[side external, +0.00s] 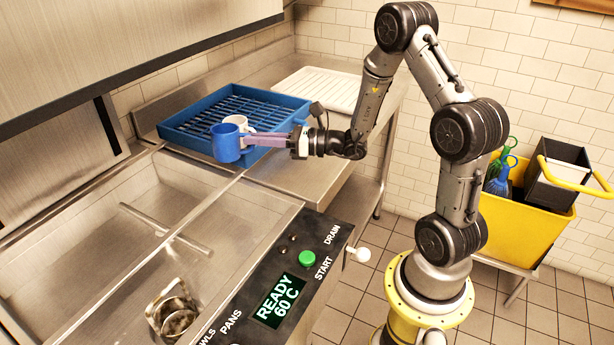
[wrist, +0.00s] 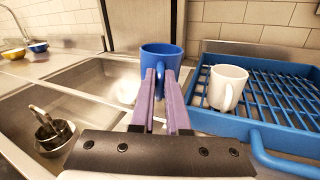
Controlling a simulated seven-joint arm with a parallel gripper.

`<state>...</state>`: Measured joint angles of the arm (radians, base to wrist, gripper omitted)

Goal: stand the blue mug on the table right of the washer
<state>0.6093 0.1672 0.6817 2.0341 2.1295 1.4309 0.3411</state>
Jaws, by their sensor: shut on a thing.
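The blue mug (side external: 226,144) is upright near the front left corner of the blue rack, at the side facing the washer (side external: 90,215). My gripper (side external: 250,139) is shut on it, with the purple fingers reaching in from the right. In the wrist view the blue mug (wrist: 161,56) is just beyond the fingertips (wrist: 160,80), and its handle shows between them. I cannot tell whether its base touches anything. The steel table (side external: 285,172) lies right of the washer and carries the blue rack (side external: 277,108).
A white mug (wrist: 228,86) stands in the blue rack, close to the blue mug. A white ribbed tray (side external: 322,88) lies behind. Bare steel table shows in front of the rack. The washer holds a metal pot (side external: 173,312). A yellow bin (side external: 540,215) stands at far right.

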